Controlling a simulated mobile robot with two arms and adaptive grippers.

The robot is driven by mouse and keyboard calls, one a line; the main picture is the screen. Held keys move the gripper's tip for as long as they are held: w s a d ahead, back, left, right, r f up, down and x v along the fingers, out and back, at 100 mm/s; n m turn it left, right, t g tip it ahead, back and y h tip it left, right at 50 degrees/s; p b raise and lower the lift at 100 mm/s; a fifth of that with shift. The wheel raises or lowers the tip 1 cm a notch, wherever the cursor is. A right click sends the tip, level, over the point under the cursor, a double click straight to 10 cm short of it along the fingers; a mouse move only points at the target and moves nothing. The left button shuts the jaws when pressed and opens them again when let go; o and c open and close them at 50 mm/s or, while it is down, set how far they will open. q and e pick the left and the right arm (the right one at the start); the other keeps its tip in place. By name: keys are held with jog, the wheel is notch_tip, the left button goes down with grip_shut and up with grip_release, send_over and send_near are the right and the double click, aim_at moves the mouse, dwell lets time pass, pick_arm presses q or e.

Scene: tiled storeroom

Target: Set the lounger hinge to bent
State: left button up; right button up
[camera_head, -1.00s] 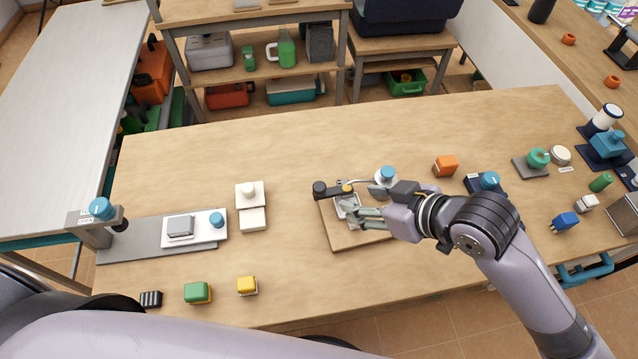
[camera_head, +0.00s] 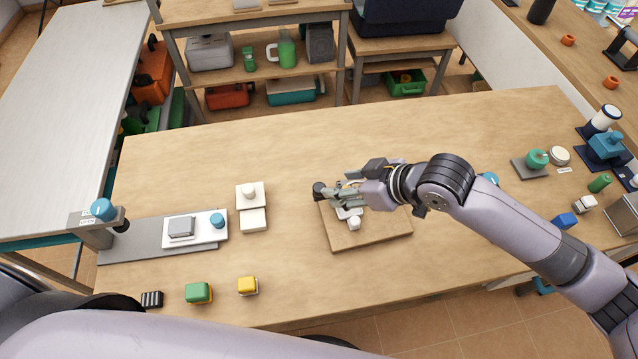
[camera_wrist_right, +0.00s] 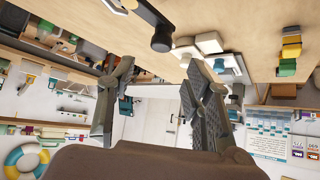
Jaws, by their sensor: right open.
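I take the lounger hinge to be the device with a dark bar and black knob (camera_head: 318,188) on a wooden board (camera_head: 385,228) in the middle of the table; no label confirms this. A grey base with a small whitish block (camera_head: 354,222) sits on the board. My right gripper (camera_head: 337,190) is open and reaches left over the bar, hiding much of it. In the right wrist view, the open fingers (camera_wrist_right: 160,66) have empty space between them, and the bar's black knob (camera_wrist_right: 162,40) shows just beyond them. My left gripper is out of view.
A stepped white block (camera_head: 252,219) and a grey plate (camera_head: 150,248) with a blue knob lie to the left. Green (camera_head: 198,293) and yellow (camera_head: 248,286) blocks sit at the front edge. Several small devices crowd the right side. The table behind the board is clear.

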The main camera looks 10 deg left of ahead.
aim_at(320, 187)
jog(key=x, duration=0.9)
jog(key=shift+a+f, duration=0.15)
jog(key=shift+f, duration=0.05)
grip_shut()
dwell(0.5)
